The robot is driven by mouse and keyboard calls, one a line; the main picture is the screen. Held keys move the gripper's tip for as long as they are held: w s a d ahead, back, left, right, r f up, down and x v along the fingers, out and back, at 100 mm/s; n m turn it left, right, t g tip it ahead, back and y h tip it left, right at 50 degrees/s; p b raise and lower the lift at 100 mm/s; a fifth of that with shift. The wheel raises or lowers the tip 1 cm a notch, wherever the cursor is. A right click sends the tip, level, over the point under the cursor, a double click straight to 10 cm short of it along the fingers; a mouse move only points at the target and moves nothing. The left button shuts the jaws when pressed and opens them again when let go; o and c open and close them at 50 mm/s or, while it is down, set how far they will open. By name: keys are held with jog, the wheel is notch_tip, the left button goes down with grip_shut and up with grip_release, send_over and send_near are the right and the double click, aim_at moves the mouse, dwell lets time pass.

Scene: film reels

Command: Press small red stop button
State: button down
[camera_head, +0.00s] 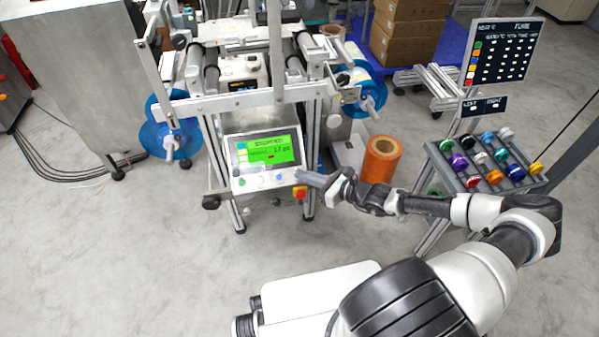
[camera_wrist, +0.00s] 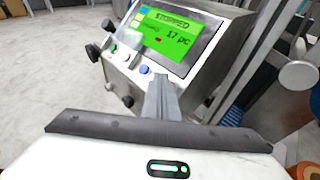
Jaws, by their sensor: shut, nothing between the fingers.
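The control panel (camera_head: 235,165) has a green screen (camera_head: 270,150) that reads STOPPED and 17 pc in the wrist view (camera_wrist: 170,38). A row of small buttons sits below the screen, with a green one (camera_head: 241,182) at the left and a blue one (camera_head: 278,176) farther right. The blue button (camera_wrist: 144,69) also shows in the wrist view, just left of my fingertips. My gripper (camera_head: 300,176) is shut and empty, its tips at the right end of this row. Contact cannot be told.
An orange spool (camera_head: 381,160) stands right of the panel, beside my forearm. A rack of coloured reels (camera_head: 480,165) is farther right. The floor in front of the machine is clear.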

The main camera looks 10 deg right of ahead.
jog(key=shift+r, duration=0.1)
jog(key=s+r+p, duration=0.4)
jog(key=p, duration=0.2)
jog(key=shift+s, duration=0.15)
dwell(0.8)
